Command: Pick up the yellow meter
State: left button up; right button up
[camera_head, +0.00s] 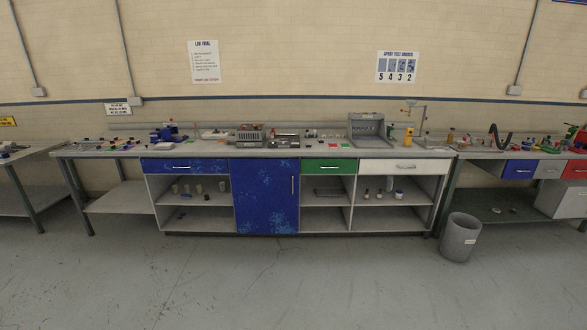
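A small yellow upright object (408,135), which looks like the yellow meter, stands on the long grey workbench (330,149) toward its right end. It is to the right of a grey open-fronted box (366,128) and close to a thin stand (423,120). It is too small in the view to make out a display or buttons. Neither of my grippers shows in the head view.
The bench has a blue drawer (184,165), a blue door (266,197), a green drawer (328,166) and a white drawer (404,167). A grey bin (460,238) stands on the floor at the right. Other tables flank the bench. The floor in front is clear.

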aim_at(408, 137)
jog(key=i, duration=2.35)
jog(key=i+z, duration=0.2)
jog(key=i, duration=0.3)
jog(key=i+j+z, duration=0.15)
jog(key=i, duration=0.35)
jog(key=i+j+z, duration=0.2)
jog(key=i, duration=0.3)
